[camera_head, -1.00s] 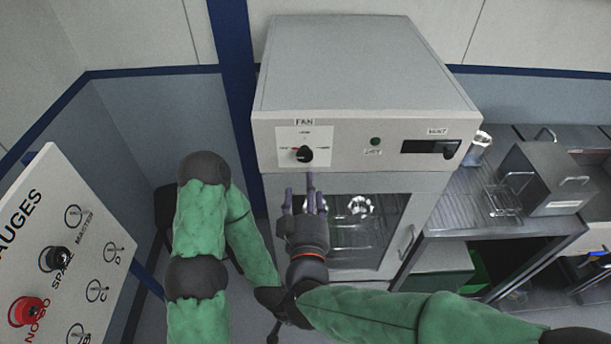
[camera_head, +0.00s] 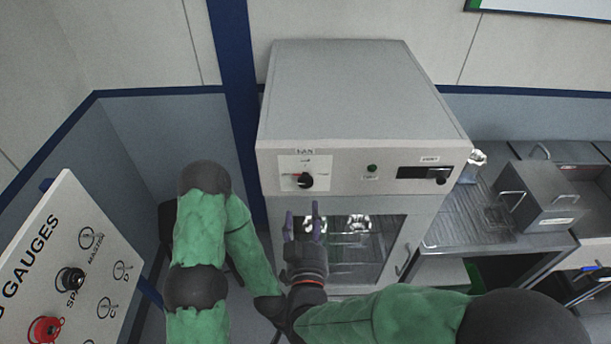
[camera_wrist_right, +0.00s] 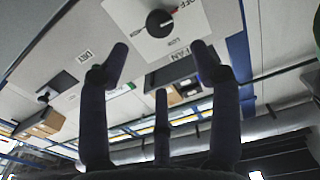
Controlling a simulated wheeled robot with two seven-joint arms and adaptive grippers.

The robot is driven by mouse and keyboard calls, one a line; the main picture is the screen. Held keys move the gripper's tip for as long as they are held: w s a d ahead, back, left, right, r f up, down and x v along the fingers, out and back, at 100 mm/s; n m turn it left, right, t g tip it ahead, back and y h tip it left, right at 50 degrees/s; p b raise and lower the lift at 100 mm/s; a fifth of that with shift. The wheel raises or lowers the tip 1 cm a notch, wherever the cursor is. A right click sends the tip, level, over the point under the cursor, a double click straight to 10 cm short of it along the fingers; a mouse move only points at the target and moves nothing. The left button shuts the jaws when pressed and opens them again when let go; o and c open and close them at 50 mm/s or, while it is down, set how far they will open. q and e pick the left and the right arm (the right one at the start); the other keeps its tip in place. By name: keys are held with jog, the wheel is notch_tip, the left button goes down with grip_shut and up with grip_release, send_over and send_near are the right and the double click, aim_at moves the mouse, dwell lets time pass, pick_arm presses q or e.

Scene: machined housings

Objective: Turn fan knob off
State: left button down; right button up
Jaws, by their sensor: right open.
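The fan knob (camera_head: 304,181) is a round black dial on a white plate under the FAN label, at the left of the grey machine's front panel. A red mark shows left of it. The knob also shows in the wrist view (camera_wrist_right: 159,23), at the top, with a pale line on its face. My right gripper (camera_head: 302,213) is open and empty, just below the knob in the head view. In the wrist view its spread fingers (camera_wrist_right: 158,56) point toward the plate, and the knob lies beyond them, apart. My left arm is bent at the left; its gripper is hidden.
The grey machine (camera_head: 355,95) has a green button (camera_head: 372,168), a dark display (camera_head: 425,173) and a glass door below. A gauge panel (camera_head: 65,265) with red and black knobs stands at left. A metal bench (camera_head: 470,215) with a grey box (camera_head: 545,190) is at right.

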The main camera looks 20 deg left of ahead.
aim_at(306, 183)
jog(key=shift+m, duration=0.5)
jog(key=p+x, duration=0.3)
jog(key=x, duration=0.8)
pick_arm(q)
notch_tip(306, 183, up, 4)
jog(key=shift+f, duration=0.1)
